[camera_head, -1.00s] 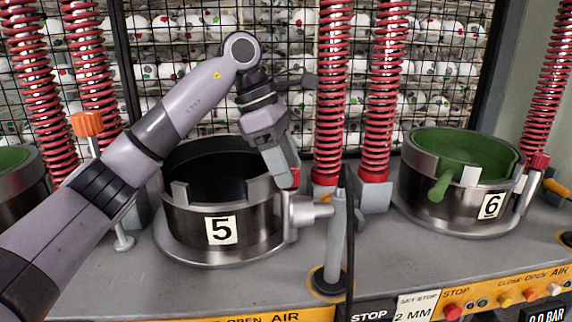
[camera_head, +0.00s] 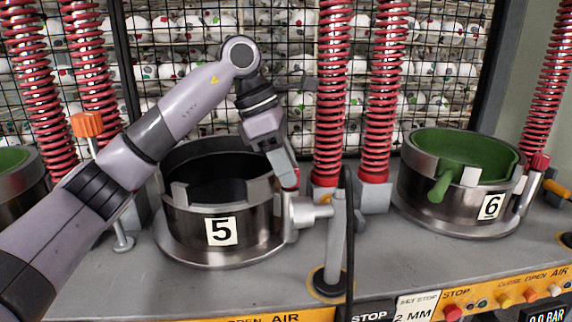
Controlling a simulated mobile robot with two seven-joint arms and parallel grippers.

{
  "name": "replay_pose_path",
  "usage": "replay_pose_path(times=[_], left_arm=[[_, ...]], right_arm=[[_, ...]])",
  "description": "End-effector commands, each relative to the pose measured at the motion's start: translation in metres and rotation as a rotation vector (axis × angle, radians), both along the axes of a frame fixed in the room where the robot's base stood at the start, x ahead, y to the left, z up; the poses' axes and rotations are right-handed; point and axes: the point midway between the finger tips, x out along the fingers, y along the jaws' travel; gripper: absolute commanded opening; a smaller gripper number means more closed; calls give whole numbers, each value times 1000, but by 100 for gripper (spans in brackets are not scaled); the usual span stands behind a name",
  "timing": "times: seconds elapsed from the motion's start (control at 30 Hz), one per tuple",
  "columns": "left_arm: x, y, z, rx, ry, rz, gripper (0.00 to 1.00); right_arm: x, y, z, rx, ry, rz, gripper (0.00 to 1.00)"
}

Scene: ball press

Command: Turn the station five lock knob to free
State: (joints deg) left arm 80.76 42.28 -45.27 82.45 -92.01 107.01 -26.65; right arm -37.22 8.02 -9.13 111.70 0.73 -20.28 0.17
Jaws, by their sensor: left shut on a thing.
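Station five is the dark metal pot (camera_head: 190,225) with a "5" label, standing left of centre on the grey bench. Its red lock knob (camera_head: 296,180) shows only as a small patch at the pot's right rim. My left gripper (camera_head: 285,176) reaches down from above and is shut on this knob, with its fingers covering most of it. The knob's exact angle is hidden. A grey clamp fitting (camera_head: 302,211) sits just below the knob. My right gripper is out of view.
Red coil springs (camera_head: 333,100) rise close to the right of my gripper. A black cable (camera_head: 350,235) and grey lever (camera_head: 335,245) stand in front. An orange knob (camera_head: 87,124) is at left. A mesh fence stands behind.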

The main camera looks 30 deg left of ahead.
Motion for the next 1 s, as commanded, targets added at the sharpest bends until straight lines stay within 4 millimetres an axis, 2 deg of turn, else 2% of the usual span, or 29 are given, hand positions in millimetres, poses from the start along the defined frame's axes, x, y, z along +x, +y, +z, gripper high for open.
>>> replay_pose_path(times=[0.17,0.2,0.27,0.63,1.0], left_arm=[[0,0,0,0,0,3,5],[0,0,0,0,0,3,42],[0,0,0,-1,0,3,61],[0,2,6,-1,-3,2,61],[-9,21,57,-1,-2,3,61]], right_arm=[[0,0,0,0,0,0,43],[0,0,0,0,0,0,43],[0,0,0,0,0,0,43],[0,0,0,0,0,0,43],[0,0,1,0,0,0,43]])
